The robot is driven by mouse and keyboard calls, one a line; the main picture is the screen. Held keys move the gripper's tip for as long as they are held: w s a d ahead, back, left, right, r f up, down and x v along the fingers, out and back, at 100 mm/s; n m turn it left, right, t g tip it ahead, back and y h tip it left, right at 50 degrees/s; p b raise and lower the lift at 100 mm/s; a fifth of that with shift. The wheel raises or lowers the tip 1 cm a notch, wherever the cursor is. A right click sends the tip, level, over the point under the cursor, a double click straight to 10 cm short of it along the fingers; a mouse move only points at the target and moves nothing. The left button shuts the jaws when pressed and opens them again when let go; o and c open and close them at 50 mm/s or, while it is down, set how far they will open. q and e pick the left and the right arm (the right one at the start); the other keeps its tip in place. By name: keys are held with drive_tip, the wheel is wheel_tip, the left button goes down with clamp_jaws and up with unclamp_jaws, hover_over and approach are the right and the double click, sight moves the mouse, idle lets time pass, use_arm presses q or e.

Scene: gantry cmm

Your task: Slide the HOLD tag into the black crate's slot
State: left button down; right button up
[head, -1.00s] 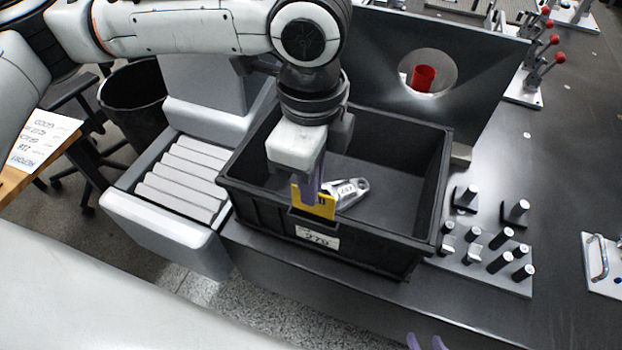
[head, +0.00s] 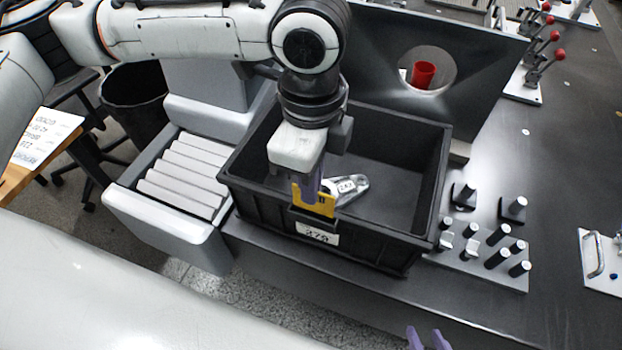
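The black crate (head: 262,208) stands on the dark table with a white label (head: 317,233) on its near wall. The yellow HOLD tag (head: 325,205) is upright at the top of that near wall, just above the label. My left gripper (head: 311,192) points down over the near wall with its purple fingers at the tag and appears shut on it. The fingers and the tag cover part of the slot (head: 300,216), so I cannot tell how deep the tag sits. My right gripper (head: 428,341) shows only its two purple fingertips at the bottom edge, apart and empty.
A metal part (head: 347,188) with a white label lies inside the crate. A fixture plate with several pegs (head: 490,245) stands right of the crate. A dark panel (head: 480,75) with a round hole rises behind. A roller conveyor (head: 180,175) is at left.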

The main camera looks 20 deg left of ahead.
sight(311, 210)
use_arm(q)
drive_tip(key=shift+f+p, duration=0.35)
drive_tip(key=shift+p, duration=0.05)
drive_tip(key=shift+f, duration=0.25)
idle(0.5)
drive_tip(key=shift+f, duration=0.35)
drive_tip(key=shift+f, duration=0.35)
idle(0.3)
drive_tip(key=shift+f+p, duration=0.3)
drive_tip(key=c, duration=1.9)
unclamp_jaws()
drive_tip(key=shift+o, duration=0.3)
